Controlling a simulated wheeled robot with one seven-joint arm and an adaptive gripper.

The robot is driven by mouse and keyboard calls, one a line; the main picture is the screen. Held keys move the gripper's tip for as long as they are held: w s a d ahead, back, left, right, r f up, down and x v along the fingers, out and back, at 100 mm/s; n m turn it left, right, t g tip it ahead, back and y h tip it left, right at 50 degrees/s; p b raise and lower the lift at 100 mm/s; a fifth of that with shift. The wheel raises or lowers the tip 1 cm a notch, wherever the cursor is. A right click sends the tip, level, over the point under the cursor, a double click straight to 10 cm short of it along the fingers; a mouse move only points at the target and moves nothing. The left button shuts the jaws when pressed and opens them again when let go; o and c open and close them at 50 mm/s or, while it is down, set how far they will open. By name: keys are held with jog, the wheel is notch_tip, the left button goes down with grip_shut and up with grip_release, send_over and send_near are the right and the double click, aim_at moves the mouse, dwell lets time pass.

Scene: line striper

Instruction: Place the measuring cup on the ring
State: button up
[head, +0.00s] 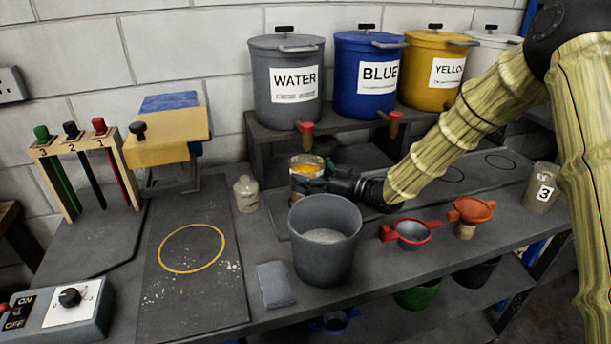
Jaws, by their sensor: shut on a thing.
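The measuring cup (302,163) looks like a clear glass beaker with yellow-orange contents. It is upright in front of the rack, behind the large grey bucket. My gripper (318,186) reaches in from the right and is shut on it. Whether the cup's base touches the surface is hidden by the gripper and bucket. A yellow ring (165,236) is drawn on the dark mat at left, with white specks near its lower part. The ring is empty and lies left of the cup. Thin dark rings (452,174) also show on the surface at right, beyond my arm.
The grey bucket (325,248) stands between cup and front edge. A red-handled strainer (412,234), orange funnel (472,212) and beaker marked 3 (543,190) are at right. Labelled paint tanks (287,75) stand behind.

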jog(key=shift+r, duration=0.15)
jog(key=o, duration=1.9)
jog(key=shift+b+v, duration=0.75)
jog(key=shift+v, duration=3.1)
jog(key=shift+a, duration=0.1)
